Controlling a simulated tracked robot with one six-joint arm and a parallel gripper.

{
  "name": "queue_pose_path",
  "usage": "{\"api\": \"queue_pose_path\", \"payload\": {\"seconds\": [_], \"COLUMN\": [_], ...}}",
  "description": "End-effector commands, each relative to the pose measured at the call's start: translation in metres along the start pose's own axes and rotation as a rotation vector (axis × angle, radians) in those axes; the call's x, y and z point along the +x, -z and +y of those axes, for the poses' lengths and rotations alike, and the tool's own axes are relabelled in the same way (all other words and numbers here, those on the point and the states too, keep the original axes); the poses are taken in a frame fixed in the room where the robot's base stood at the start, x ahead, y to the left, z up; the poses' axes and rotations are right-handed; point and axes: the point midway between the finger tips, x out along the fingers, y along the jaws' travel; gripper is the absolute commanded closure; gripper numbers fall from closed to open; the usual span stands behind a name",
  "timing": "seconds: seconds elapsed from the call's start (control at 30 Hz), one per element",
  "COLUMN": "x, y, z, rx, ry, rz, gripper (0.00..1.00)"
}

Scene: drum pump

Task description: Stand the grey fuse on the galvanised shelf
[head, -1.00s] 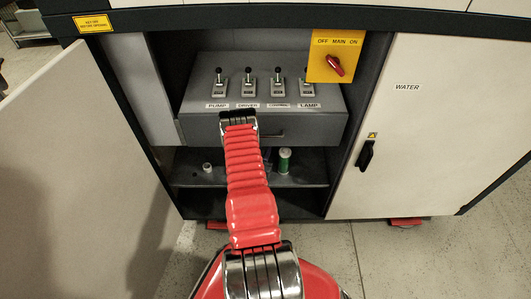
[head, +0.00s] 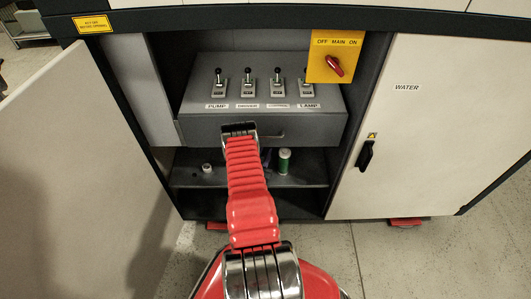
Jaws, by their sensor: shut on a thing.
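My gripper (head: 239,132) is at the far end of my red arm, in front of the grey switch box. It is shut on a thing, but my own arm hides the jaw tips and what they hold. I cannot make out the grey fuse for certain. The grey metal shelf (head: 308,174) is below the box inside the open cabinet, and my arm covers its middle. A small pale cylinder (head: 207,168) stands on the shelf left of my arm. A green cylinder with a pale top (head: 284,161) stands right of it.
A yellow main-switch plate (head: 335,56) hangs at upper right. The left door (head: 75,170) is open; the right WATER door (head: 425,130) is shut.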

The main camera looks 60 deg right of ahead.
Motion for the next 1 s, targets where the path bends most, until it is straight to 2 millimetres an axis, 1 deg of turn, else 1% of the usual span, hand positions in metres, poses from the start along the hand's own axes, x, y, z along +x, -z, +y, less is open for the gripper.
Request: {"api": "queue_pose_path", "payload": {"seconds": [0.2,0.23,0.47,0.83,1.0], "x": [0.0,0.0,0.0,-0.001,-0.018], "y": [-0.002,-0.002,-0.002,0.0,-0.001], "z": [0.0,0.0,0.0,0.0,0.0], "rx": [0.0,0.0,0.0,0.0,-0.001], "ry": [0.0,0.0,0.0,0.0,0.0], "rz": [0.0,0.0,0.0,-0.001,-0.002], "gripper": [0.96,0.72,0.56,0.56,0.56]}}
